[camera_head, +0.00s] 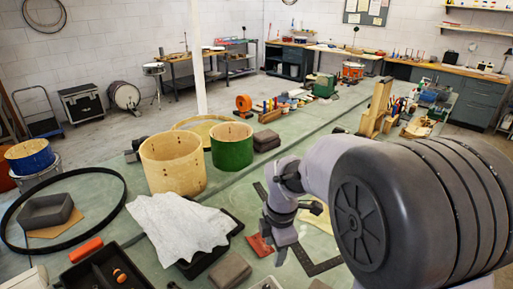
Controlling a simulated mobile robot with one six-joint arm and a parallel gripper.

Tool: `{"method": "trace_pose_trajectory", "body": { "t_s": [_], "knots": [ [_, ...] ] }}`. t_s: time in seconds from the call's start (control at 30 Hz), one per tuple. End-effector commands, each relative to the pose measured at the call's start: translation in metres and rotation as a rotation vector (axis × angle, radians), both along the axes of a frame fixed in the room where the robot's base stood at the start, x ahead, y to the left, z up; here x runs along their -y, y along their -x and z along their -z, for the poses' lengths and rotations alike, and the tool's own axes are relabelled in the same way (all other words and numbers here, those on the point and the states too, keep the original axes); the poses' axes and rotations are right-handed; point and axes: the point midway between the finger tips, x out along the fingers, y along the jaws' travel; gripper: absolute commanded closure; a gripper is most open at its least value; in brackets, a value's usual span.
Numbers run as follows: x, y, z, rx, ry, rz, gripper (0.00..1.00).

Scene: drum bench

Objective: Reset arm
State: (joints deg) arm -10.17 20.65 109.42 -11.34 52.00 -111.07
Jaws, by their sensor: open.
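My arm comes in from the right in the head view and reaches down over the green bench (218,192). My gripper (292,254) hangs low over the bench front, right of the white cloth, above or beside a dark flat square tool (322,266) and a small red piece (259,248). Its jaws are small and partly hidden by the arm; it looks open, and I see nothing held in it.
A wooden drum shell (172,163) and a green drum shell (232,146) stand on the bench left of my arm. A white cloth (178,228) drapes over a black tray (218,255). A black hoop (122,196) lies at left. Wooden blocks and tools stand behind my arm.

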Motion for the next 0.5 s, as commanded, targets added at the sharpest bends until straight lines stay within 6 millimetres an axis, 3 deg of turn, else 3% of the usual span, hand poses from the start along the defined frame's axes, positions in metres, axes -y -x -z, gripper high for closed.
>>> {"method": "trace_pose_trajectory", "body": {
  "t_s": [0.17,0.3,0.4,0.5],
  "knots": [
    [0.029,0.077,-0.027,0.093,-0.206,0.858,0.52],
    [0.042,0.145,-0.023,0.092,-0.433,1.495,0.52],
    [0.045,0.181,-0.011,0.059,-0.580,1.830,0.52],
    [0.046,0.201,-0.003,0.022,-0.678,2.034,0.52]
  ]
}}
